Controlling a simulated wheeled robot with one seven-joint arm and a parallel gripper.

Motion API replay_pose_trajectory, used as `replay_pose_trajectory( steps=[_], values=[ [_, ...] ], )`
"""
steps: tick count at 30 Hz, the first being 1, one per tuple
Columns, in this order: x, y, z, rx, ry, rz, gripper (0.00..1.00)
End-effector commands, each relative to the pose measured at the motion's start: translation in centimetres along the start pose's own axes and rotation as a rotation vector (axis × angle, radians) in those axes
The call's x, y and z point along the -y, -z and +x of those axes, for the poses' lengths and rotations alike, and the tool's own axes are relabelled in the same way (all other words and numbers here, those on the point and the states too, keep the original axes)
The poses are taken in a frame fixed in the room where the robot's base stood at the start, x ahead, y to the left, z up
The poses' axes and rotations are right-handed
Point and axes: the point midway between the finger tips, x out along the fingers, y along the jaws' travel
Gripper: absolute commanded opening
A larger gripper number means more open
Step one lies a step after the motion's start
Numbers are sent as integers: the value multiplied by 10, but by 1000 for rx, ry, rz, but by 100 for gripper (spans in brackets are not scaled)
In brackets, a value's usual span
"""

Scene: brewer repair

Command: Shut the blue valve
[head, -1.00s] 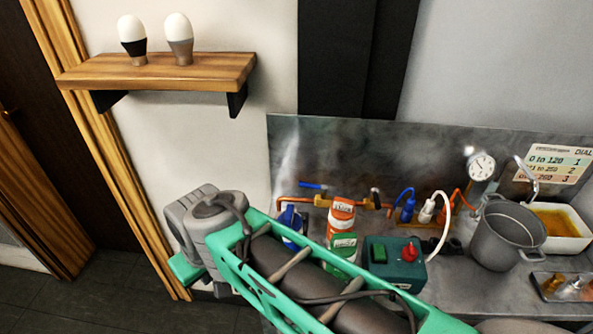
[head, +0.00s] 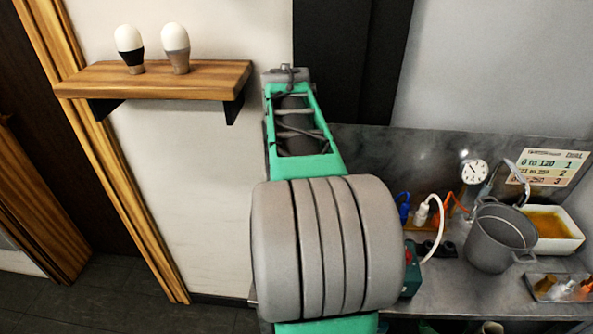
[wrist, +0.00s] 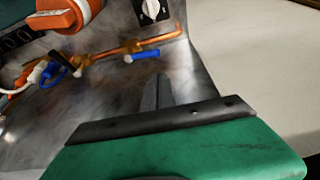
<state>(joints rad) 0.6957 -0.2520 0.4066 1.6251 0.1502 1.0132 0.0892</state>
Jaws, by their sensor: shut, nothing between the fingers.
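The blue valve handle (wrist: 143,55) shows in the wrist view, beside a brass fitting on the copper pipe (wrist: 105,52). The handle lies roughly along the pipe's line in the picture. My gripper (wrist: 157,82) is shut and empty, its grey fingers just below the handle in the picture and apparently apart from it. The dark bar and green body behind the fingers fill the lower wrist view. In the head view my arm hides the valve, the pipe and the gripper.
The head view shows a grey pot (head: 502,240), a gauge (head: 474,172) and a wooden shelf (head: 155,80) with two bulbs.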

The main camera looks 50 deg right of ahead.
Motion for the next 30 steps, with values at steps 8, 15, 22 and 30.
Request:
replay_pose_trajectory(
  steps=[8, 15, 22, 30],
  values=[
    [0, -1, 51, 5, -1, -1, 0],
    [0, 0, 87, 1, 1, -1, 0],
    [1, 0, 93, -1, 1, -1, 0],
    [1, -1, 93, -1, 3, -6, 0]
  ],
)
